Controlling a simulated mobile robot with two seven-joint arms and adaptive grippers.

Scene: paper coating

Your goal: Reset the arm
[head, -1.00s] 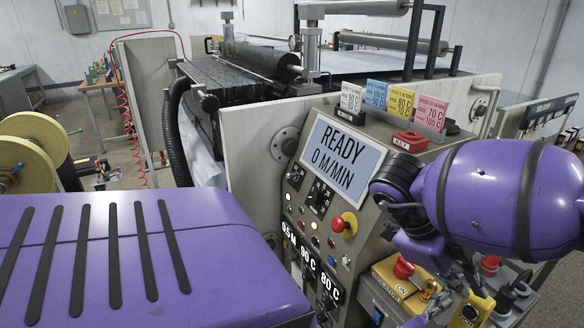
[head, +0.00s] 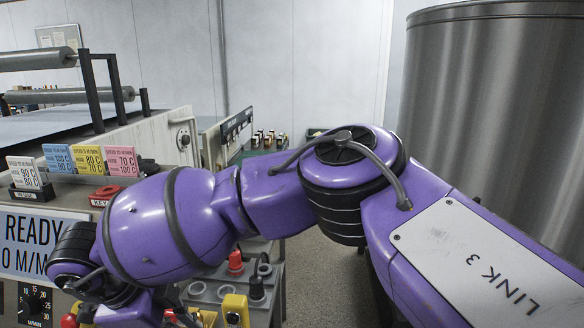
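My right arm (head: 290,205) comes in from the right and reaches across the picture to the lower left, in front of the machine's control panel (head: 70,200). Its forearm bends down at the wrist near the lower left. Only a small part around my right gripper shows at the bottom edge. Its fingertips are cut off or hidden, so I cannot see whether it is open or holds anything. My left arm and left gripper are out of the picture. The panel's screen (head: 32,245) reads READY and 0 M/MIN, partly covered by my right wrist.
Several coloured cards (head: 90,160) stand on the panel top beside a red key block (head: 104,196). A grey box with red and black plugs (head: 236,263) lies below my forearm. A large metal cylinder (head: 490,110) stands at the right. Bottles (head: 268,138) stand at the back.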

